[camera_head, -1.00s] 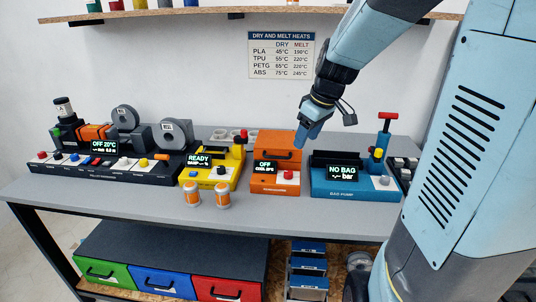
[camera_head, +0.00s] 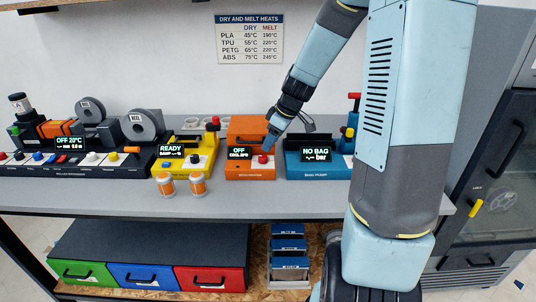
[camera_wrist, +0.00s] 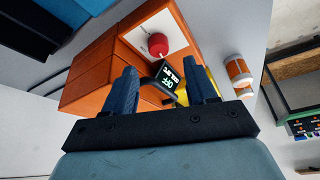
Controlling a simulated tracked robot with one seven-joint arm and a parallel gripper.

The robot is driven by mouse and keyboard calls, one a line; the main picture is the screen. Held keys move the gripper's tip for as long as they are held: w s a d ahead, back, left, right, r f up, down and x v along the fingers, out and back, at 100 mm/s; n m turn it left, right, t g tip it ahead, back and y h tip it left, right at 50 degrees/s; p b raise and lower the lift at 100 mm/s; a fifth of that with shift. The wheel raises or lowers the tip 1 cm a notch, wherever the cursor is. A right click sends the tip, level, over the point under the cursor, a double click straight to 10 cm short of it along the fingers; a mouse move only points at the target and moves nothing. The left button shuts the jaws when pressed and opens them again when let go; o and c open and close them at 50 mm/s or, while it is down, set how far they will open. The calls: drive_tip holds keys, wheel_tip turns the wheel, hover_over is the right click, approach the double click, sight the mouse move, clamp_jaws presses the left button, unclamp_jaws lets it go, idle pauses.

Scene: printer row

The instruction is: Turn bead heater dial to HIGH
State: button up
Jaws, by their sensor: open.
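The orange box (camera_head: 251,131) stands on the bench between the yellow and blue units; I take it as the bead heater, though its label is too small to read surely. Its display (camera_head: 238,152) reads OFF, with a smaller line that seems to begin COOL. Its red dial (camera_head: 262,160) sits on a white panel at the right of its front. The red dial also shows in the wrist view (camera_wrist: 157,44). My gripper (camera_wrist: 162,64) is open and empty, its fingertips short of the dial, with the display between the fingers in the picture. In the head view my gripper (camera_head: 270,140) is just above the dial.
The yellow unit (camera_head: 185,170) stands close on the left, with two orange-banded jars (camera_head: 198,185) in front. The blue bag pump (camera_head: 310,170) stands close on the right. A heat chart (camera_head: 249,39) hangs on the wall. The bench front (camera_head: 270,203) is clear.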

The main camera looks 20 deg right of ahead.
sight(262, 157)
drive_tip(key=shift+x, duration=3.45)
drive_tip(key=shift+c, duration=0.2)
drive_tip(key=c, duration=0.9)
drive_tip(key=shift+d, duration=0.55)
drive_tip(key=shift+c, duration=0.4)
drive_tip(key=shift+s+a, duration=0.1)
drive_tip(key=shift+a, duration=0.15)
drive_tip(key=shift+a+m, duration=0.3)
drive_tip(key=shift+a, duration=0.05)
drive_tip(key=shift+a+m, duration=0.2)
drive_tip(key=shift+m, duration=0.4)
